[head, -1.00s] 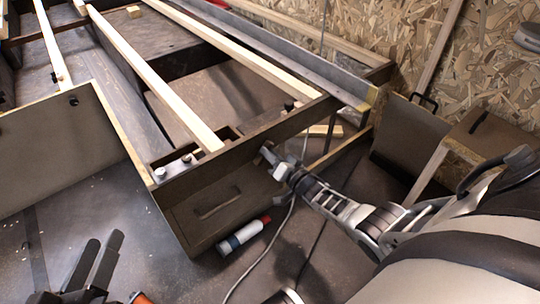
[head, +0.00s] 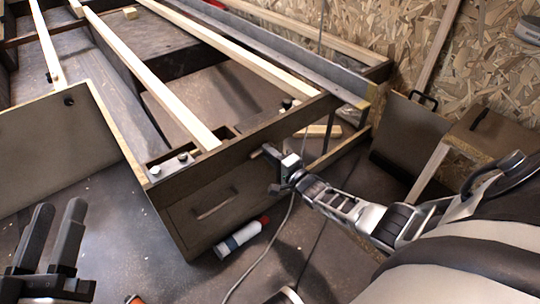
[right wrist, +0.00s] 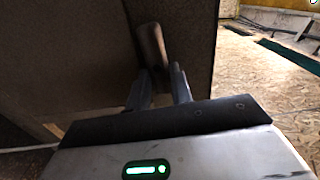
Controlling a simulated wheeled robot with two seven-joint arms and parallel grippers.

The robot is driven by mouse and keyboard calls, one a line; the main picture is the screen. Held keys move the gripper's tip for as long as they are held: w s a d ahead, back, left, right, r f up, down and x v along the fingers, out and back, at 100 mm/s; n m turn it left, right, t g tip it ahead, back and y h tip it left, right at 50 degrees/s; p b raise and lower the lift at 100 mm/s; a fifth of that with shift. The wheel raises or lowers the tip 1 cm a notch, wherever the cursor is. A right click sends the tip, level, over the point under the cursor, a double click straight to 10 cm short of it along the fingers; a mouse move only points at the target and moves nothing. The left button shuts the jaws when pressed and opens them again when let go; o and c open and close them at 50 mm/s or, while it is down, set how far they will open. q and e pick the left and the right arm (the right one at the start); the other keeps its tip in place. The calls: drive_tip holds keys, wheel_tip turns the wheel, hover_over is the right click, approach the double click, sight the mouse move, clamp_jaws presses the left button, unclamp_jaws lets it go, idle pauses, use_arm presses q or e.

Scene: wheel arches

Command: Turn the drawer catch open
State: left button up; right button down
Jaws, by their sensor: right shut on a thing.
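The drawer (head: 205,215) is a dark brown box front with a bar handle (head: 215,204), set under the corner of the wooden frame. The catch (right wrist: 152,45) shows in the right wrist view as a small brown rounded tab against the dark panel, standing close to upright with a slight lean. My right gripper (head: 268,154) is at the drawer front's upper right end. In the right wrist view its fingers (right wrist: 158,88) are shut on the catch's lower end. In the head view the gripper largely hides the catch. My left gripper (head: 59,205) is empty, its fingers apart, at the lower left.
A white and red canister (head: 240,238) lies on the floor in front of the drawer, with a cable (head: 285,225) beside it. A loose panel (head: 60,150) stands at the left. Another panel (head: 408,135) leans on the chipboard wall. Floor between left gripper and drawer is clear.

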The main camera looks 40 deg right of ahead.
use_arm(q)
drive_tip(key=shift+r, duration=0.25)
use_arm(e)
drive_tip(key=shift+f+m, duration=0.15)
drive_tip(key=shift+m, duration=0.25)
use_arm(q)
drive_tip(key=shift+m+h, duration=0.3)
use_arm(e)
drive_tip(key=c, duration=1.2)
unclamp_jaws()
drive_tip(key=shift+c, duration=0.2)
use_arm(q)
drive_tip(key=f+g+y+p, duration=0.1)
drive_tip(key=s+f+n+g+p, duration=0.1)
drive_tip(key=f+p, duration=0.1)
drive_tip(key=s+f+n+g+y+p, duration=0.1)
drive_tip(key=f+p, duration=0.1)
drive_tip(key=shift+s+d+f+g+y, duration=0.1)
drive_tip(key=shift+f+g+y, duration=0.2)
drive_tip(key=shift+g, duration=0.1)
use_arm(e)
drive_tip(key=s+d, duration=0.1)
drive_tip(key=s, duration=1.5)
drive_tip(key=shift+d, duration=0.15)
use_arm(q)
drive_tip(key=shift+r+p, duration=0.1)
drive_tip(key=shift+p, duration=0.25)
